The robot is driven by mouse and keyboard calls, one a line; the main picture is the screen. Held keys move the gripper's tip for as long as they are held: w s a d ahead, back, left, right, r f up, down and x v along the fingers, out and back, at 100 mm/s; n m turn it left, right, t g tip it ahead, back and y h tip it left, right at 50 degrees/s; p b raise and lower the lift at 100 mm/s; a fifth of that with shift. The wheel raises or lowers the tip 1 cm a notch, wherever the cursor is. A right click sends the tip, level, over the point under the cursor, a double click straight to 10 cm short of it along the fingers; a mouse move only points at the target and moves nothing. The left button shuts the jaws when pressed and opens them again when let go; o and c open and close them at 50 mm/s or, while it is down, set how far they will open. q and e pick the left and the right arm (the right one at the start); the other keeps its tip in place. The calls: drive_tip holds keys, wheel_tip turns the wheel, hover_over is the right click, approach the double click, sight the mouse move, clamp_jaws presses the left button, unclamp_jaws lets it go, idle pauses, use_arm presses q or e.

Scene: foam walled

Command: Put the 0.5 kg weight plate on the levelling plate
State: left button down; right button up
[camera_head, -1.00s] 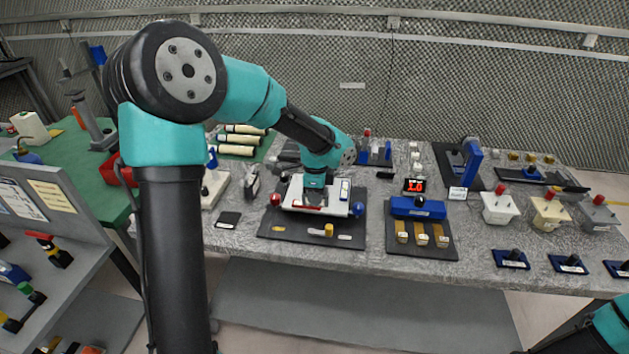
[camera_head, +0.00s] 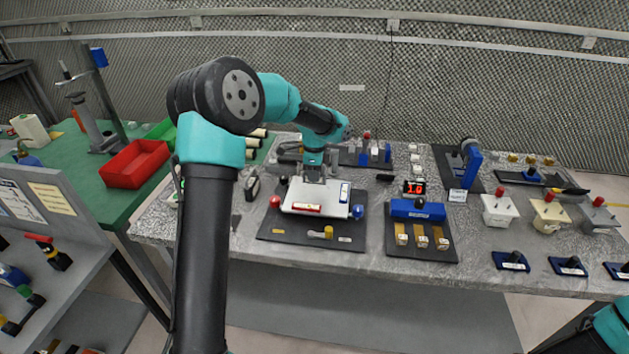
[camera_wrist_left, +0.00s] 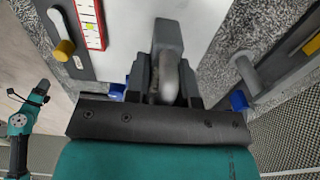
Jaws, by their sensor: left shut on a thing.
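The levelling plate (camera_head: 334,197) is a pale, flat plate on a dark base in the middle of the bench. A red-edged vial, a blue-edged vial, a red knob (camera_head: 275,202) and a blue knob (camera_head: 357,211) show around it. My left gripper (camera_head: 314,179) is over its back part, pointing down. In the left wrist view its fingers are closed on a grey piece (camera_wrist_left: 167,42), which looks like the weight plate; its marking is not readable. I cannot tell whether the piece touches the levelling plate. My right gripper is out of view; only part of that arm shows at bottom right.
A yellow knob (camera_head: 326,233) is at the front of the dark base. Right of it stands a blue fixture (camera_head: 417,208) with brass pieces. Several blocks with red knobs stand further right. A red bin (camera_head: 134,164) sits on the green table at left.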

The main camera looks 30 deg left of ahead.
use_arm(q)
drive_tip(key=shift+w, duration=0.1)
drive_tip(key=shift+w+a, duration=0.2)
drive_tip(key=shift+w, duration=0.05)
drive_tip(key=shift+s+f, duration=0.1)
drive_tip(key=shift+f, duration=1.65)
drive_tip(key=shift+f, duration=0.1)
drive_tip(key=c, duration=1)
unclamp_jaws()
drive_tip(key=shift+o, duration=0.2)
wheel_tip(320, 180, up, 12)
drive_tip(key=shift+r, duration=0.1)
drive_tip(key=shift+d, duration=0.1)
